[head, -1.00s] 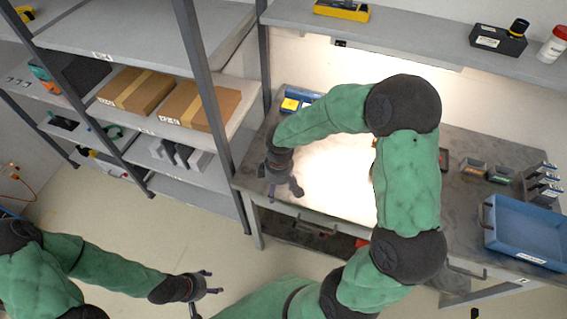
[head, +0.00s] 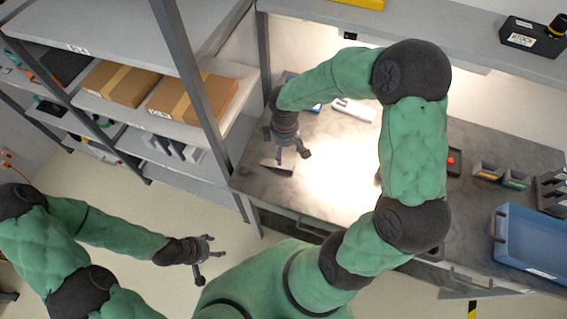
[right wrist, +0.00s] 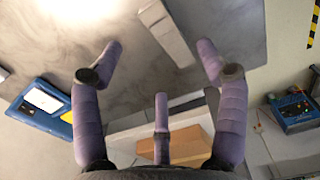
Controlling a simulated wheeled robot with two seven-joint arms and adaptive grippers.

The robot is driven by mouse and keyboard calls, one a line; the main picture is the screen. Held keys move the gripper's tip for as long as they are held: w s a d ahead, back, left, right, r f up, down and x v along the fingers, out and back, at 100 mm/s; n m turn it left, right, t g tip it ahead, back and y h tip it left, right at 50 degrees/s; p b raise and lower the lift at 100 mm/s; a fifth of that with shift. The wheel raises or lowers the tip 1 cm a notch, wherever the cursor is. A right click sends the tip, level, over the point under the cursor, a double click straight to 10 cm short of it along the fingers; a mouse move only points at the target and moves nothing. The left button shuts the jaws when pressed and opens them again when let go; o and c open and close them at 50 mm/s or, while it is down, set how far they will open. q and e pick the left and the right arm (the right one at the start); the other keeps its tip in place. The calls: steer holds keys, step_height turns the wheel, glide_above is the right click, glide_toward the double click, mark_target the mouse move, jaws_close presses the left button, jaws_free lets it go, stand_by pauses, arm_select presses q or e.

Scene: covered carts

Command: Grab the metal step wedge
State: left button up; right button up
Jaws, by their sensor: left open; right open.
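A grey metal bar (head: 278,167), which appears to be the step wedge, lies on the workbench near its front left corner. In the right wrist view the wedge (right wrist: 168,32) lies at the top, slanted, just beyond the gap between the fingertips. My right gripper (head: 291,156) is open, pointing down above the bench close to the wedge; in its wrist view the spread fingers (right wrist: 160,58) hold nothing. Whether a finger touches the wedge I cannot tell. My left gripper (head: 209,258) is open and empty over the floor, away from the bench.
The workbench (head: 245,182) has a shelf post at its left. A white device (head: 354,110) lies behind the gripper. A blue tray (head: 535,240) and small dark boxes (head: 487,172) stand at the right. A blue-edged case (right wrist: 40,105) shows in the wrist view. The brightly lit middle looks clear.

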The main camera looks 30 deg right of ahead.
mark_target(285, 163)
step_height(285, 163, down, 3)
steer(key=shift+r, duration=0.2)
steer(key=shift+w+d+f, duration=0.1)
steer(key=shift+f, duration=0.3)
steer(key=shift+f+b, duration=0.15)
steer(key=shift+b, duration=0.15)
steer(key=f, duration=0.3)
steer(key=f+b, duration=0.1)
steer(key=shift+s+f, duration=0.25)
steer(key=shift+f, duration=0.1)
steer(key=c, duration=1.4)
